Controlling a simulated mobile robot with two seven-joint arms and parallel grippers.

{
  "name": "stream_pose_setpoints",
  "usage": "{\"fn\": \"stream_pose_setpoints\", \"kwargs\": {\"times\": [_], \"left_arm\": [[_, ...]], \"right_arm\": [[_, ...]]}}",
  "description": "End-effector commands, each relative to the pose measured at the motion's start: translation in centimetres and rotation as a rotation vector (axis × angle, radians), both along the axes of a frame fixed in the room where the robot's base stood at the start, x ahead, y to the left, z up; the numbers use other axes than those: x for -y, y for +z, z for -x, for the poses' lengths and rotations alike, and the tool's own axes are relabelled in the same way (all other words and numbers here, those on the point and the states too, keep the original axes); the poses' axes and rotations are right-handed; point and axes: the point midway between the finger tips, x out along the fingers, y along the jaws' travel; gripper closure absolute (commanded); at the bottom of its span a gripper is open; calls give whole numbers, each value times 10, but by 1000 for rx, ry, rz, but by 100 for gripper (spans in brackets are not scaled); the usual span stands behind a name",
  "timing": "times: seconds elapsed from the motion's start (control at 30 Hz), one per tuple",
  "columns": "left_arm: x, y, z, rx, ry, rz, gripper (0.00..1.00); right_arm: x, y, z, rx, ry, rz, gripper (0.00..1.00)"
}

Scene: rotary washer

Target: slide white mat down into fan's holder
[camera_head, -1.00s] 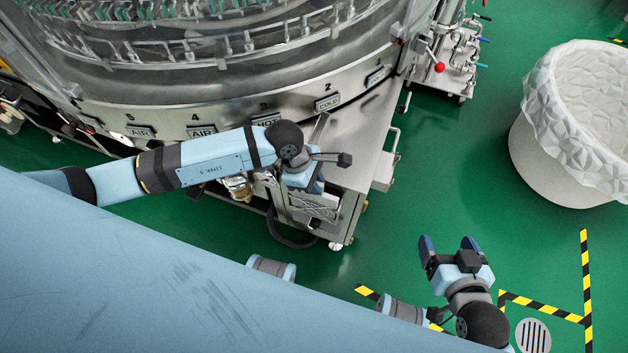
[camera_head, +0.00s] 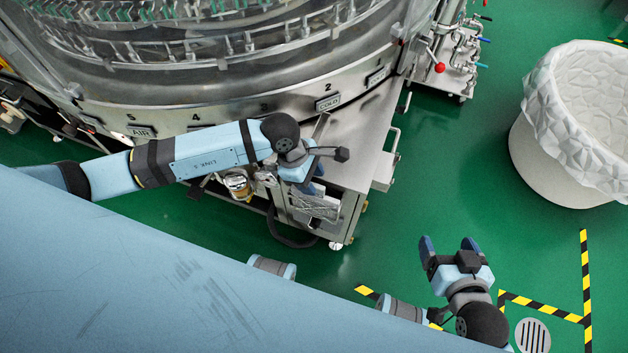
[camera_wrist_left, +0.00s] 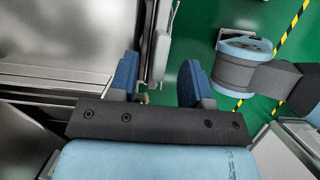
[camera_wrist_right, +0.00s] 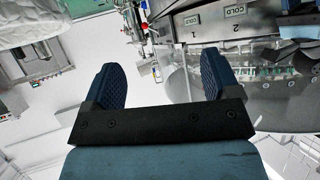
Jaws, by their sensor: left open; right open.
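My left gripper (camera_head: 314,186) is open beside the steel cabinet under the rotary washer, just above a metal grille (camera_head: 318,208) on the cabinet's side. That grille may be the fan's guard; I cannot make out the holder. The left wrist view shows the blue fingers (camera_wrist_left: 155,85) apart. A pale rounded panel (camera_wrist_left: 160,55) shows between and beyond them; I cannot tell whether it is the white mat or part of the cabinet. No mat is clear in the head view. My right gripper (camera_head: 448,247) is open and empty over the green floor, away from the cabinet.
The round washer (camera_head: 230,80) fills the upper left. The cabinet's steel top (camera_head: 355,145) and side handle (camera_head: 389,165) are close to my left gripper. A lined white bin (camera_head: 550,150) stands at right. The green floor (camera_head: 460,180) between is clear.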

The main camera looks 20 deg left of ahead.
Motion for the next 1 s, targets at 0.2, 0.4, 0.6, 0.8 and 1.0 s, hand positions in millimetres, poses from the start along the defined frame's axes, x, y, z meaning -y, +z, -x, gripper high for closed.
{"fn": "stream_pose_setpoints", "kwargs": {"times": [0.2,0.4,0.6,0.8,1.0], "left_arm": [[-20,49,-1,1,-1,-2,56],[-35,86,0,0,0,-1,56],[-43,106,0,-3,-1,-1,56],[-45,110,0,-3,-1,0,56],[-45,109,0,-3,-1,0,56]], "right_arm": [[1,1,1,-13,0,12,18],[3,1,2,-20,-3,19,18],[3,1,2,-22,-5,20,18],[3,-1,2,-25,-5,22,18],[3,-1,2,-26,-5,22,18]]}}
